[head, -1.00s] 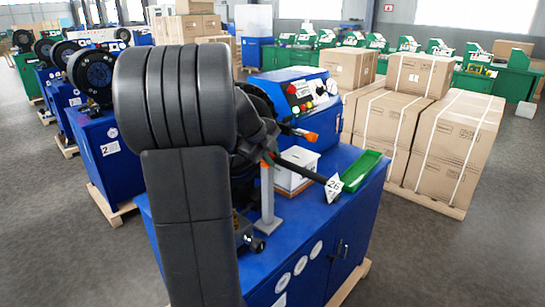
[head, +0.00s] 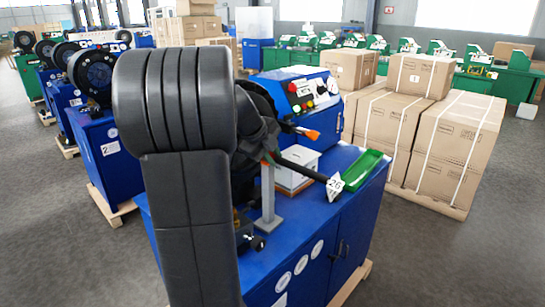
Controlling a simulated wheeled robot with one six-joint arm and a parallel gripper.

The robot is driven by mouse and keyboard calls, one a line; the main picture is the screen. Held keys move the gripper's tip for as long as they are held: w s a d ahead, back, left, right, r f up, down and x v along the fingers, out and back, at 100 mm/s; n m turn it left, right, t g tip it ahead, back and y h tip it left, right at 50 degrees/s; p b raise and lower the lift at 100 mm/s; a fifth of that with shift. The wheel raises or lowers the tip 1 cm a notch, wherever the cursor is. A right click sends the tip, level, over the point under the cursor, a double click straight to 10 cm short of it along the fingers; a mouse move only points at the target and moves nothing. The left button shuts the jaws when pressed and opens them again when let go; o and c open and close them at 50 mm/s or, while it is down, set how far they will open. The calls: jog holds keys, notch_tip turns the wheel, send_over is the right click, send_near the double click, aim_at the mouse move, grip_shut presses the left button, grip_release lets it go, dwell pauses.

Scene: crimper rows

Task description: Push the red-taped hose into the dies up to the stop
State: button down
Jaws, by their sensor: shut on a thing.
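The hose (head: 308,173) is a black tube in the head view. Its free end points right and down, with a white tag marked 26 (head: 335,184) near that end. My gripper is mostly hidden behind my dark arm and looks shut on the hose. The crimper (head: 262,98) stands behind my arm, and only part of its dark head shows. The dies, the stop and the hose's other end are hidden, so I cannot tell how far in the hose is.
A grey stand (head: 267,200) rises from the blue cabinet (head: 310,226) under the hose. A white box (head: 296,168) and a green tray (head: 362,170) sit behind it. An orange-tipped part (head: 312,134) juts out near the control panel (head: 305,92). Cartons (head: 452,150) stand right.

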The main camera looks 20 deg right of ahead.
grip_release()
jog(key=shift+f, duration=0.1)
dwell(0.5)
dwell(0.4)
jog(key=shift+v, duration=3.5)
jog(key=shift+d, duration=0.1)
